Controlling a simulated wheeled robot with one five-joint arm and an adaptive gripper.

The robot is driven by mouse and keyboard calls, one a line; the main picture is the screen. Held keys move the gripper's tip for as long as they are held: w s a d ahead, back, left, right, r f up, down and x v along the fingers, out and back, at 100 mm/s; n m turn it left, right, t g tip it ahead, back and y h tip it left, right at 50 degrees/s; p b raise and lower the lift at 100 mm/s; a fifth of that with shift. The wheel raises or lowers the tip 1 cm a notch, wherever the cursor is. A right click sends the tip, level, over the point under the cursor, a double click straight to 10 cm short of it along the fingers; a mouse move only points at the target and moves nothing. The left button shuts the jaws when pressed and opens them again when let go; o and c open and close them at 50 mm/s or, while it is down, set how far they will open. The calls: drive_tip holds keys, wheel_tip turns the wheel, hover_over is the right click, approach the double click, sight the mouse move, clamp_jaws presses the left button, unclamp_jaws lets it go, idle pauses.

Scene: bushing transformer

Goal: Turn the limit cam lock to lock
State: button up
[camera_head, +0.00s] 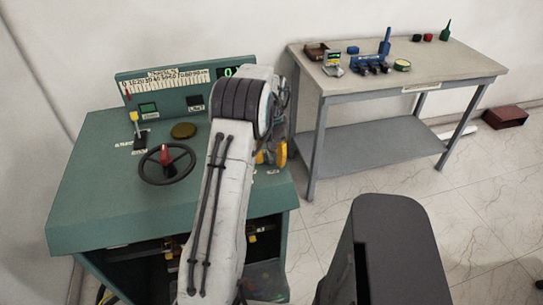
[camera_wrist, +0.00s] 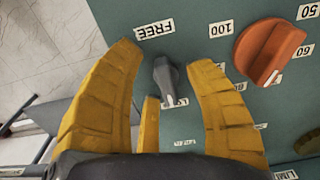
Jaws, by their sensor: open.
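The limit cam lock appears to be the small grey knob (camera_wrist: 166,76) on the green panel in the wrist view. A FREE label (camera_wrist: 155,29) is beside its upper end and a partly hidden label starting "LO" (camera_wrist: 180,101) is near its lower end. I cannot tell which label its pointer marks. My gripper (camera_wrist: 166,60) is open, with yellow fingers on the left and right of the knob and a third finger below. Gaps show between the side fingers and the knob. In the head view my gripper (camera_head: 279,153) is mostly behind my arm, and the knob is hidden.
An orange dial (camera_wrist: 268,50) with number labels is close to the right finger. In the head view, the green console (camera_head: 90,185) carries a black handwheel (camera_head: 180,172) and a yellow-topped lever (camera_head: 136,124). A grey workbench (camera_head: 440,72) with small items stands at right.

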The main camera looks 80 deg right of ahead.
sight(271, 156)
drive_tip(key=shift+r, duration=0.1)
wheel_tip(271, 156, up, 12)
idle(0.6)
idle(0.8)
